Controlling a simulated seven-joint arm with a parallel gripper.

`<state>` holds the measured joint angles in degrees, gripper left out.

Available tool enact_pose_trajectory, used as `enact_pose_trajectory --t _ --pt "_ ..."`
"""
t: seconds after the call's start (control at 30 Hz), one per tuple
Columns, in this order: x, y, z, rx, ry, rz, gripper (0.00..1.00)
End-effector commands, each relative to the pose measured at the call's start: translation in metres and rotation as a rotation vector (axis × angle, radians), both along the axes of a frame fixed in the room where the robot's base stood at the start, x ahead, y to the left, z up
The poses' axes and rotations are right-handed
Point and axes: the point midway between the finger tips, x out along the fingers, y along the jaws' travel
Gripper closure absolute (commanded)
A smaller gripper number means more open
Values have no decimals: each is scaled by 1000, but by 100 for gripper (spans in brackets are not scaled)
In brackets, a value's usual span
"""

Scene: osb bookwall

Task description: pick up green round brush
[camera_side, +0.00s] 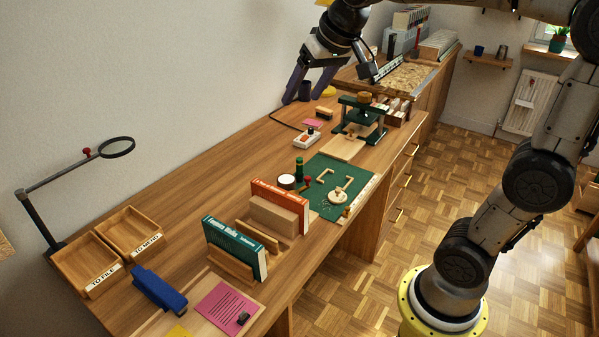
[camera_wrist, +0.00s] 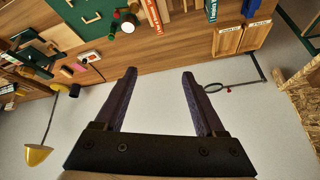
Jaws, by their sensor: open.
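A dark green upright piece (camera_side: 299,168), which looks like the green round brush, stands on the desk at the left edge of the green mat (camera_side: 325,195). A white round tub (camera_side: 287,181) is beside it. In the wrist view a small green shape (camera_wrist: 112,28), likely the same piece, shows near the top beside the white tub (camera_wrist: 128,27). Its bristles cannot be made out. My gripper (camera_side: 302,100) is open and empty, high near the wall, well apart from it. In the wrist view its two dark fingers (camera_wrist: 160,74) are spread wide.
A green press (camera_side: 360,118) stands behind the mat. Orange (camera_side: 279,196) and teal (camera_side: 235,245) books stand upright in front. Wooden trays (camera_side: 130,232) and a magnifier on an arm (camera_side: 117,147) are at the left. Bare desk (camera_side: 215,185) lies along the wall.

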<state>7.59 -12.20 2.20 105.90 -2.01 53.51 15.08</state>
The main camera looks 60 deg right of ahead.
Motion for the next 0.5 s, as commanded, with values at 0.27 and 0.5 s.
enact_pose_trajectory --t 0.27,0.5 --pt "107 -71 -48 37 94 -170 28" --pt "165 -145 -135 68 199 -297 28"
